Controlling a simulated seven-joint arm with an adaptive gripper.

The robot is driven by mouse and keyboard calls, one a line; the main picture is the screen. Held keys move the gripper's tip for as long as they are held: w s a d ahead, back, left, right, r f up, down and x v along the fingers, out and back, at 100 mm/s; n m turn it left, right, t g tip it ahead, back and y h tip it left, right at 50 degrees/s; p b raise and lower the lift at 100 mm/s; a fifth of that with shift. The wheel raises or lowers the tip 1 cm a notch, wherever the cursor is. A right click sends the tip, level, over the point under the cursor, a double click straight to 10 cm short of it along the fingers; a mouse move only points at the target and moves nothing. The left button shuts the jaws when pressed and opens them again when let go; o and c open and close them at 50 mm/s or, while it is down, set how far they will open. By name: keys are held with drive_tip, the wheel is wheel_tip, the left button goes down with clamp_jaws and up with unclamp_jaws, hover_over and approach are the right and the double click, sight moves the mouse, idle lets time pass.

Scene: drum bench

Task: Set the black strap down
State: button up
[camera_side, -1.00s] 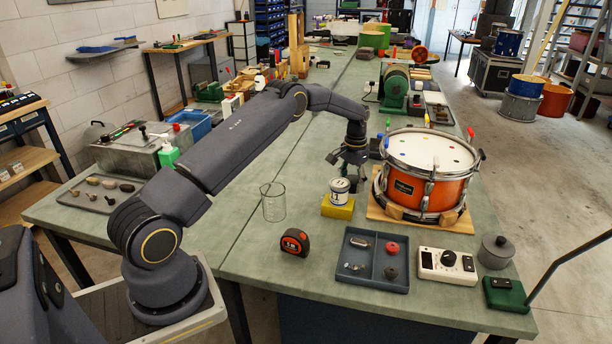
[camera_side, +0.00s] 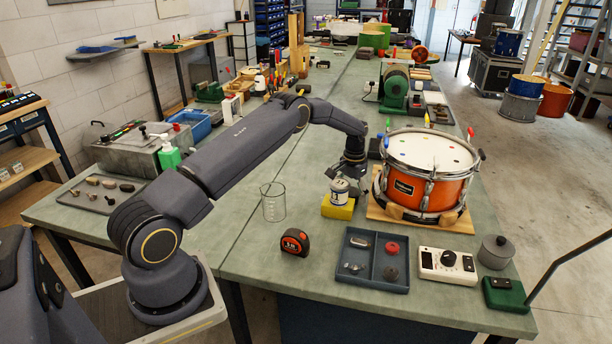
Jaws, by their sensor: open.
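My gripper (camera_side: 345,176) is low over the green bench, just behind the small white can on the yellow block and left of the orange drum. Its jaws are open, though the can partly covers the fingertips. I cannot make out the black strap; dark shapes around my fingers are too small and too like the gripper to tell apart.
The orange drum (camera_side: 427,176) stands on a wooden board (camera_side: 381,209) close to the right of my gripper. The white can (camera_side: 339,191) sits on a yellow block (camera_side: 337,209) in front. A glass beaker (camera_side: 273,204), tape measure (camera_side: 295,242) and blue tray (camera_side: 372,283) stand nearer.

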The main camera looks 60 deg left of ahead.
wheel_tip(320, 180, up, 12)
wheel_tip(320, 180, up, 12)
drive_tip(key=t, duration=0.1)
hover_over(351, 192)
drive_tip(key=s+d, duration=0.4)
drive_tip(key=d, duration=0.2)
drive_tip(key=s+d+r+t, duration=0.1)
drive_tip(key=s+d+r, duration=0.4)
drive_tip(key=s, duration=0.5)
drive_tip(key=s+d+r+m+t, duration=0.1)
drive_tip(key=s+d+r, duration=0.4)
drive_tip(key=s, duration=0.5)
drive_tip(key=shift+d+m+t, duration=0.3)
drive_tip(key=shift+d+t, duration=0.3)
drive_tip(key=shift+d, duration=0.1)
drive_tip(key=shift+m+t, duration=0.3)
drive_tip(key=shift+t, duration=0.4)
drive_tip(key=s+d+f, duration=0.1)
drive_tip(key=s, duration=0.2)
drive_tip(key=s+f, duration=0.1)
drive_tip(key=s, duration=0.3)
drive_tip(key=s+d+f, duration=0.1)
drive_tip(key=s+f, duration=0.1)
drive_tip(key=s, duration=0.1)
drive_tip(key=shift+s+d, duration=0.15)
drive_tip(key=shift+d, duration=0.15)
drive_tip(key=shift+c, duration=0.4)
drive_tip(key=shift+s+f, duration=0.2)
drive_tip(key=shift+s, duration=0.05)
drive_tip(key=shift+c, duration=0.7)
